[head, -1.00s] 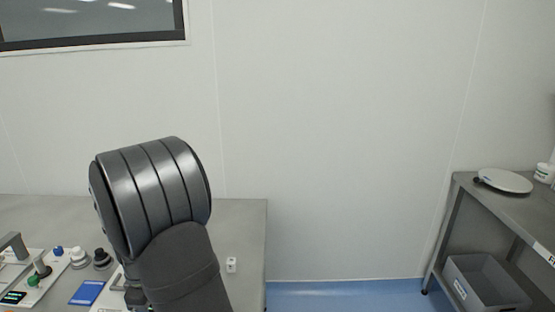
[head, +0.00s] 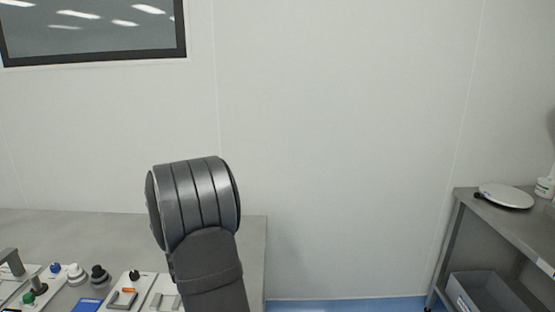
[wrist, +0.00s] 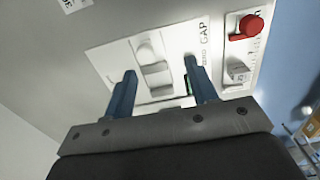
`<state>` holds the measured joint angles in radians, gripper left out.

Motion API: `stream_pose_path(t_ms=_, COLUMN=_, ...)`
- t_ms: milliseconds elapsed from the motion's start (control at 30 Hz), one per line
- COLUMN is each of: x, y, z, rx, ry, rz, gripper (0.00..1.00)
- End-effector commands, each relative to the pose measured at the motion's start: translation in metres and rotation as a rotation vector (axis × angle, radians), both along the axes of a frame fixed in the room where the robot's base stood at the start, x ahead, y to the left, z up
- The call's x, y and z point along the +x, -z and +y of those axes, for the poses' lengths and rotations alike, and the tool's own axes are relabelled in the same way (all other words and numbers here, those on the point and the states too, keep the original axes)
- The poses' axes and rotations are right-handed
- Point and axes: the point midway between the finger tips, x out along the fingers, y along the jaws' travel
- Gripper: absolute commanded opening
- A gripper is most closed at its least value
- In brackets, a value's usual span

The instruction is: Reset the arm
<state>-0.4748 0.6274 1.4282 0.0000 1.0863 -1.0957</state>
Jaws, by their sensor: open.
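My gripper (wrist: 160,92) shows in the wrist view with its two blue-grey fingers spread apart and nothing between them. Beyond the fingertips is a white panel (wrist: 110,60) marked GAP, with a pale knob or handle on it. I cannot tell whether the fingers touch the panel. In the head view my dark arm rises in front of the bench, and my gripper is not visible there.
A grey bench (head: 100,228) carries several control panels, knobs and a blue card (head: 88,305) at the left. A red knob (wrist: 252,25) shows in the wrist view. A metal rack (head: 520,226) with a round white plate (head: 507,196) and a grey bin (head: 486,294) stands right. Floor between is clear.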

Motion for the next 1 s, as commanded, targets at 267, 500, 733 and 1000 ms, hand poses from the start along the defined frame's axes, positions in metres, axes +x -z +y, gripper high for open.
stream_pose_path(t_ms=267, x=0.035, y=0.015, z=0.013, rx=-0.001, ry=-0.005, rz=0.002, gripper=0.53)
stream_pose_path(t_ms=500, x=0.033, y=0.04, z=0.055, rx=-0.001, ry=-0.004, rz=0.001, gripper=0.53)
stream_pose_path(t_ms=733, x=0.03, y=0.064, z=0.094, rx=-0.001, ry=-0.004, rz=0.002, gripper=0.53)
stream_pose_path(t_ms=1000, x=0.03, y=0.093, z=0.11, rx=-0.002, ry=0.0, rz=0.002, gripper=0.53)
